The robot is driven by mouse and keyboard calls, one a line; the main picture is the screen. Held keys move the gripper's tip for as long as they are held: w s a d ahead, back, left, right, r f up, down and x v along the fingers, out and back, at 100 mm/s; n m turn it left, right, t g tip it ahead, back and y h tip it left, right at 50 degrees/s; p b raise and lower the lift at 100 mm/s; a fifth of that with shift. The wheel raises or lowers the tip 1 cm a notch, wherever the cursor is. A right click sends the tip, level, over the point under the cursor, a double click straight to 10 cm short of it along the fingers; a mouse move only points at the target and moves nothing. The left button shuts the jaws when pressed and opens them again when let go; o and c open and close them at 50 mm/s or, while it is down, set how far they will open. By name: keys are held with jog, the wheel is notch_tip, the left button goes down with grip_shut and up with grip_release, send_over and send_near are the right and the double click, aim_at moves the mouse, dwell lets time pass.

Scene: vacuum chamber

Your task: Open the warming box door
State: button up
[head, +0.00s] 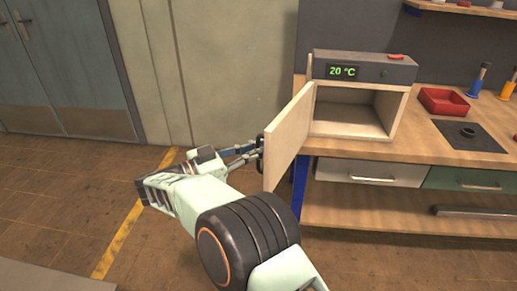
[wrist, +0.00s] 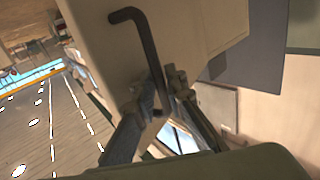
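The warming box (head: 350,133) stands on the workbench, with a dark top panel reading 20 °C. Its pale door (head: 287,137) is swung wide open on the left side, sticking out past the bench's front edge, and the empty-looking inside shows. My gripper (head: 254,147) is at the door's outer face, by the dark handle (head: 261,152). In the wrist view, the bent dark handle (wrist: 138,38) passes between my fingertips (wrist: 164,86), which close around its lower part. The door face (wrist: 190,35) fills the upper middle there.
A red tray (head: 443,101), a dark mat (head: 469,136) and blue-and-yellow tools stand on the bench right of the box. Drawers (head: 371,172) sit below the benchtop. The floor left of the door is clear, up to grey cabinet doors (head: 66,65).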

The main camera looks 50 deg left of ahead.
jog(key=s+a, duration=0.1)
jog(key=s, duration=1.1)
jog(key=shift+a, duration=0.2)
